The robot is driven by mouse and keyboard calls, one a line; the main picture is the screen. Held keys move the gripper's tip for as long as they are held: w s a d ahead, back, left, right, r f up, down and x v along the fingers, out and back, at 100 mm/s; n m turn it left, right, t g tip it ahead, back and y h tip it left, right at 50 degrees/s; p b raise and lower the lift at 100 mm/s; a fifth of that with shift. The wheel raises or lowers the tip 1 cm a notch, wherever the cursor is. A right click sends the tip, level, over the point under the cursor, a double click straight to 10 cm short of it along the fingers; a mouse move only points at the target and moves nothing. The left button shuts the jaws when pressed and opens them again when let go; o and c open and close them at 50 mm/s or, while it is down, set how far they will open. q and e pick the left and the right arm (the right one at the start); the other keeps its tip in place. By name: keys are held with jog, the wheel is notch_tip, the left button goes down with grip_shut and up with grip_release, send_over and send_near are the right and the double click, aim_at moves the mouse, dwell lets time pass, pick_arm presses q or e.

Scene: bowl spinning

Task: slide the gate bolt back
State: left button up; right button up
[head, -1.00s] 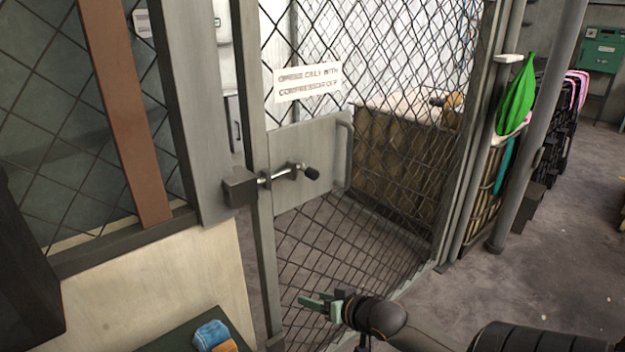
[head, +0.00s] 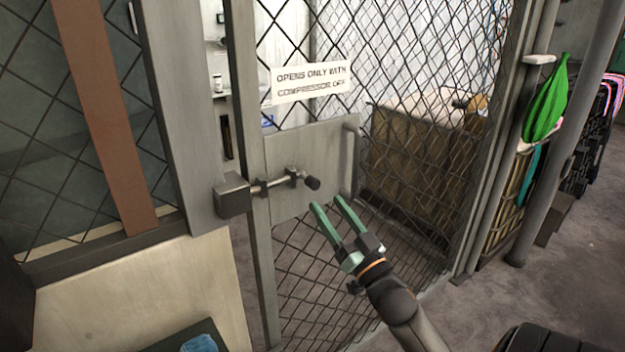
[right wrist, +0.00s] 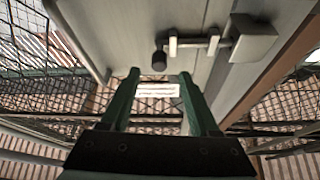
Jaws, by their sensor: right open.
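The gate bolt (head: 275,184) is a metal rod with a dark round knob (head: 312,183) at its right end. It lies across the grey gate plate (head: 310,150), and its left end meets the grey keeper block (head: 232,195) on the post. My right gripper (head: 327,203) is open and empty, its green fingers pointing up just below and right of the knob, apart from it. In the right wrist view the knob (right wrist: 159,62) is beyond the fingers, between their lines. My left gripper is out of view.
A vertical pull handle (head: 351,160) stands right of the bolt. The wire mesh gate (head: 410,80) carries a white sign (head: 310,82). A bench (head: 205,335) is at lower left.

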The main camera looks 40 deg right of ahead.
aim_at(316, 188)
jog(key=p+x, duration=0.1)
jog(key=x, duration=0.6)
jog(key=shift+w+d+r, duration=0.1)
jog(key=shift+w+r, duration=0.05)
jog(key=shift+w, duration=0.2)
grip_shut()
dwell(1.0)
